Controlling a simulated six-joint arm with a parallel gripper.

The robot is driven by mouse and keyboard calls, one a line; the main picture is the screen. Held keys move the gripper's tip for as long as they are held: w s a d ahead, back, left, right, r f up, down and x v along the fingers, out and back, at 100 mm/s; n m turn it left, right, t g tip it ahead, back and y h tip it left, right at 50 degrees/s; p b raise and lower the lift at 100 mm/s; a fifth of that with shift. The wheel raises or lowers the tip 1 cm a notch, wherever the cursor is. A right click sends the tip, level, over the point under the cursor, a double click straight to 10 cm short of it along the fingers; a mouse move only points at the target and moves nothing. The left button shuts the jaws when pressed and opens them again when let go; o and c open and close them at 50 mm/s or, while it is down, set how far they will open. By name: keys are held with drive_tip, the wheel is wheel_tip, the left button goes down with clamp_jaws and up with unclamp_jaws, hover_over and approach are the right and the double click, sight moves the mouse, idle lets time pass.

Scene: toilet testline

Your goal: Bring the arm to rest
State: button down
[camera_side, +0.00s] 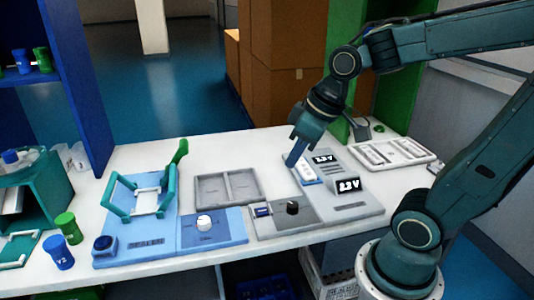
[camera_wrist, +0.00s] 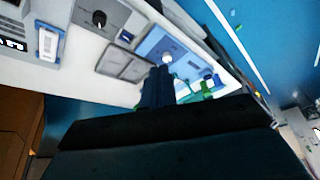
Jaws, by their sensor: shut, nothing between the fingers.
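My arm reaches in from the right in the side view. My gripper (camera_side: 292,160) points down and is shut and empty, with its blue fingertips just above the left edge of the grey panel with two digital displays (camera_side: 347,187). Whether the fingertips touch the white-and-blue piece (camera_side: 308,174) on that panel cannot be told. In the wrist view my gripper (camera_wrist: 158,75) shows as dark closed fingers in the middle, with the bench beyond them.
On the white bench (camera_side: 150,155) stand a blue panel with a teal frame (camera_side: 125,250), a grey two-part tray (camera_side: 228,188), a grey knob panel (camera_side: 272,224) and a white tray (camera_side: 392,153). Blue and green cups (camera_side: 60,252) stand at left. Cardboard boxes (camera_side: 275,70) rise behind.

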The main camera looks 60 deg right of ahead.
drive_tip(key=s+r+m+t+h, duration=0.1)
drive_tip(key=s+r, duration=0.2)
drive_tip(key=s, duration=0.4)
drive_tip(key=shift+a+m, duration=0.25)
drive_tip(key=shift+m, duration=0.05)
drive_tip(key=c, duration=2.1)
unclamp_jaws()
